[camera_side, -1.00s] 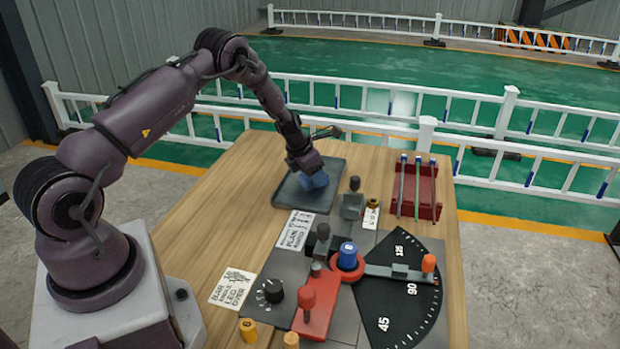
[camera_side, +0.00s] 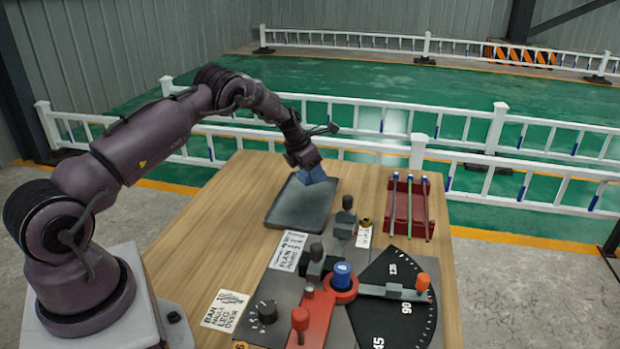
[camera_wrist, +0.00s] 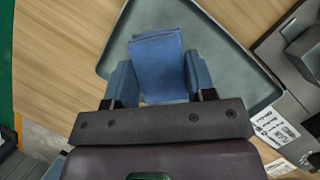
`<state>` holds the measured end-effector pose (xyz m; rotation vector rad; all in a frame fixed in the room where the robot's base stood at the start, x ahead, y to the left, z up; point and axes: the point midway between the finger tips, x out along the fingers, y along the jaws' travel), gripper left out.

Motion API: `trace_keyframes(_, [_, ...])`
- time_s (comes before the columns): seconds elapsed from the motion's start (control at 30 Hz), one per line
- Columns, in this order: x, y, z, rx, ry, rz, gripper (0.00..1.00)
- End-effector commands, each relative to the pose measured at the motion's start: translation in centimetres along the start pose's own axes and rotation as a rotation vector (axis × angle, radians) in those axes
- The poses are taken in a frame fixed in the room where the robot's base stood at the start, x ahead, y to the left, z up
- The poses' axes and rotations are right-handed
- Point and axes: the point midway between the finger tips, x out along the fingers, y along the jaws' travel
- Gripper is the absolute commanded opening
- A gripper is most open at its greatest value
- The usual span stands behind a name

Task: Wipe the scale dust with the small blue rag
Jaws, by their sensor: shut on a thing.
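My gripper (camera_side: 308,171) is shut on the small blue rag (camera_side: 319,174), near the back edge of the dark grey tray (camera_side: 300,210). In the wrist view the folded rag (camera_wrist: 159,66) sits between the two blue-grey fingers of my gripper (camera_wrist: 158,85), with the grey tray (camera_wrist: 225,60) behind it. I cannot tell whether the rag touches the tray. No scale dust can be made out on the visible part of the tray.
A red rack (camera_side: 403,215) with several bars stands right of the tray. A bending fixture with a blue-topped post (camera_side: 342,273), a red lever (camera_side: 300,320) and a black angle dial (camera_side: 390,310) fills the front.

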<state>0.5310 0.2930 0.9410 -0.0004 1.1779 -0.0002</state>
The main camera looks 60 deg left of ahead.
Motion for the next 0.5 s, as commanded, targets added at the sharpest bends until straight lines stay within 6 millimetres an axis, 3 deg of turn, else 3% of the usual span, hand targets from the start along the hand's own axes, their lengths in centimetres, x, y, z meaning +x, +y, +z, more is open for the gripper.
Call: trace_keyframes(0.5, [-3.7,0.0,1.5,0.000,0.000,0.001,0.28])
